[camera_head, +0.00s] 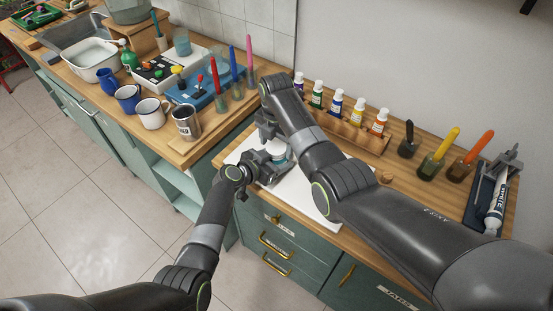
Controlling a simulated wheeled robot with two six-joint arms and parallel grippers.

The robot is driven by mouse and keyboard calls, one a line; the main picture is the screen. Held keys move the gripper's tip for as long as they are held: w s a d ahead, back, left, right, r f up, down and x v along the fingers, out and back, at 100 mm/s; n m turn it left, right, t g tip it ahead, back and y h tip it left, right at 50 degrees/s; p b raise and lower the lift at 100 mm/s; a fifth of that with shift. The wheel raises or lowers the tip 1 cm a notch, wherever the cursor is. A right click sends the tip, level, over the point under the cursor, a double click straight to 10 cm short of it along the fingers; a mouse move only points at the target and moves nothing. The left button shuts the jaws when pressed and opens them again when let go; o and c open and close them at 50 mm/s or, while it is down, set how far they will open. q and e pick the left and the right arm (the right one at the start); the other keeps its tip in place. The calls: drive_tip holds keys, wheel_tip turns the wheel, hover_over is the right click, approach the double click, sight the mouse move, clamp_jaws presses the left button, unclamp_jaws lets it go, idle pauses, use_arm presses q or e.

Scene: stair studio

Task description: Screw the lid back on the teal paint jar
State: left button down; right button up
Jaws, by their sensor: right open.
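A small pale teal-and-white jar (279,152) stands on the white mat (318,204) at the middle of the picture, partly hidden by both of my grippers. I cannot make out whether the pale top is the lid or the jar's open mouth. My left gripper (270,167) is at the near left side of the jar, its fingers close around or beside it. Its grip is too small and covered to tell. My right gripper (268,132) is open, pointing down just above and left of the jar. I see nothing in it.
A wooden rack (343,133) with several paint bottles stands behind my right arm. Brush jars (429,168) and a tube in a clamp stand (494,211) are at the right. Mugs (153,114), a steel cup (186,122) and brushes fill the left counter. Drawers (280,240) lie below the front edge.

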drive_tip(key=c, duration=1)
drive_tip(key=m, duration=0.9)
drive_tip(key=shift+m, duration=0.4)
drive_tip(key=o, duration=1.1)
drive_tip(key=shift+c, duration=0.2)
drive_tip(key=shift+r, duration=0.1)
drive_tip(key=shift+r, duration=2.15)
